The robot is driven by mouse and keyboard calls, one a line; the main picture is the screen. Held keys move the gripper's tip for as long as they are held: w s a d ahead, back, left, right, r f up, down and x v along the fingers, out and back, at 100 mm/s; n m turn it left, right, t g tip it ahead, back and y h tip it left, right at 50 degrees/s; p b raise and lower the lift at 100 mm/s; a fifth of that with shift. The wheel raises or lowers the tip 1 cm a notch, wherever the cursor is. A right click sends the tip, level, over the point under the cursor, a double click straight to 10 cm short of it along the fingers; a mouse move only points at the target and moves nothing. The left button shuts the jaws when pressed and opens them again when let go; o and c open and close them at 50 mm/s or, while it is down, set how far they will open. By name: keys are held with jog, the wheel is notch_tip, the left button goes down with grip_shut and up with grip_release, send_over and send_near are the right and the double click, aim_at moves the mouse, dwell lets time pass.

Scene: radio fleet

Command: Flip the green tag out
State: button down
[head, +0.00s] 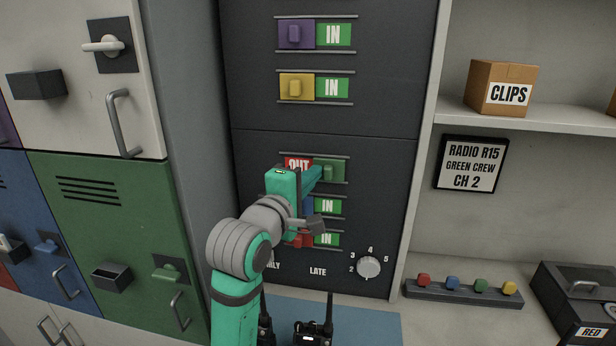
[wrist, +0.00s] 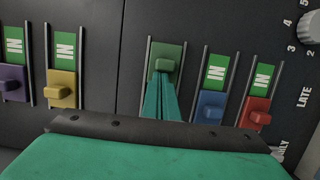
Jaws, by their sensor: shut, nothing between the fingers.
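The green tag (head: 338,170) sits at the right end of its rails on the dark board. The red OUT label (head: 297,163) shows to its left, partly hidden by my arm. In the wrist view the green tag (wrist: 164,53) is at the top of its rails, with its knob facing me. My gripper (head: 318,174) is shut and empty, its fingertips at the left side of the knob. In the wrist view my gripper (wrist: 162,78) ends right at the knob's lower edge; I cannot tell whether it touches.
The purple tag (head: 296,34) and yellow tag (head: 296,87) above show IN. The blue tag (wrist: 210,106) and red tag (wrist: 255,112) below also show IN. A dial (head: 368,267) is at the lower right. Radios (head: 313,333) stand on the blue mat (head: 375,325) below.

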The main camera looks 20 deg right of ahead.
jog(key=s+a, duration=0.4)
jog(key=a, duration=0.7)
jog(key=shift+s, duration=0.3)
jog(key=shift+d, duration=0.1)
jog(key=shift+w, duration=0.1)
